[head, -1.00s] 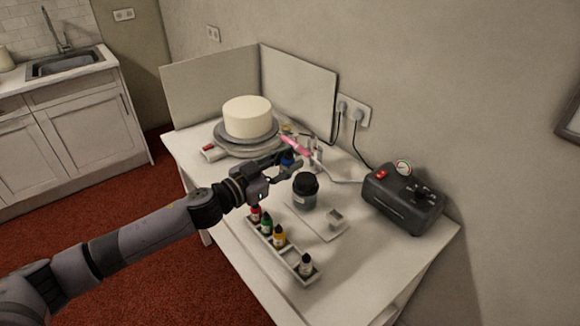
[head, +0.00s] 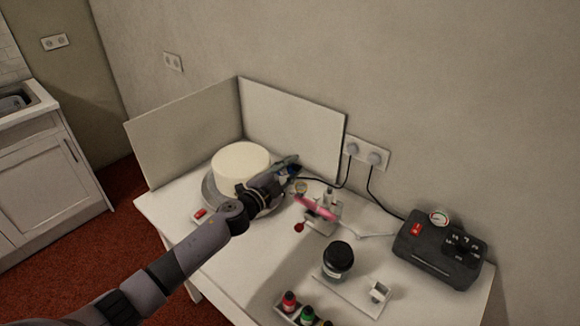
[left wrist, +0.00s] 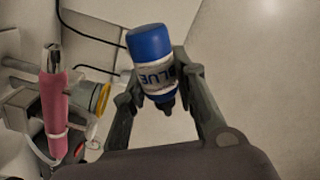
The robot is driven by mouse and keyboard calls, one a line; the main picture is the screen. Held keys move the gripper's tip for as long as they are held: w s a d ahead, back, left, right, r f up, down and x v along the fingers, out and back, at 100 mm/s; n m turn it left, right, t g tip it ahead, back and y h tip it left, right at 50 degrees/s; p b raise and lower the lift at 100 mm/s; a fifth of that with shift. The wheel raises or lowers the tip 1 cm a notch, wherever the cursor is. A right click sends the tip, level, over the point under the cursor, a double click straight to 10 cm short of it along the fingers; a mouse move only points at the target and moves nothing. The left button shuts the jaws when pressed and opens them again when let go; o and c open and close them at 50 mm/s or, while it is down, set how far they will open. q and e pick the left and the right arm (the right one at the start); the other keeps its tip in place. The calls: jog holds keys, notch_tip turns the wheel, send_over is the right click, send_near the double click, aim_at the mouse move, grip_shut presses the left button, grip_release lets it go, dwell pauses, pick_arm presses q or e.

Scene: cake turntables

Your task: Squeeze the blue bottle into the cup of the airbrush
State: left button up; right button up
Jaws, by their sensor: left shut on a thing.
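My left gripper (head: 287,168) is shut on the blue bottle (left wrist: 153,64), whose label reads BLUE. In the left wrist view the bottle is between the fingers, tilted, its dark nozzle toward the bottom of the picture. In the head view the gripper hides most of it. The pink airbrush (head: 315,207) rests in a stand to the right of the gripper; it also shows in the left wrist view (left wrist: 55,105), left of the bottle. A yellow-rimmed round part (left wrist: 104,98) sits beside it, apart from the bottle; I cannot tell whether it is the cup.
A white cake (head: 240,162) on a turntable stands beside my left arm, in front of upright boards (head: 290,120). A black-lidded jar (head: 338,260), a compressor (head: 437,250) with a hose, and a rack with a red bottle (head: 289,302) and a green bottle (head: 307,315) are nearer.

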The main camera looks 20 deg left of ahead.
pick_arm(q)
jog(key=shift+d+f+m+b, duration=0.15)
jog(key=shift+m+b, duration=0.15)
jog(key=shift+m, duration=0.2)
jog(key=m+b, duration=0.1)
jog(key=m, duration=0.2)
jog(key=shift+f, duration=0.15)
jog(key=shift+a+f+m+b, duration=0.1)
jog(key=shift+a+m+b, duration=0.2)
jog(key=shift+m, duration=1.4)
jog(key=m, duration=0.1)
jog(key=m+p, duration=0.1)
jog(key=m, duration=0.1)
jog(key=shift+d+r, duration=0.1)
jog(key=shift+r, duration=0.25)
jog(key=m, duration=0.2)
jog(key=shift+s+d+r+m+p, duration=0.1)
jog(key=shift+d+r+m+p, duration=0.05)
jog(key=shift+d+m+p, duration=0.2)
jog(key=shift+a+m, duration=0.1)
jog(key=shift+m, duration=0.45)
pick_arm(e)
jog(key=shift+s+d+f, duration=0.1)
jog(key=shift+s+f, duration=0.1)
jog(key=shift+f, duration=0.05)
jog(key=shift+d, duration=0.2)
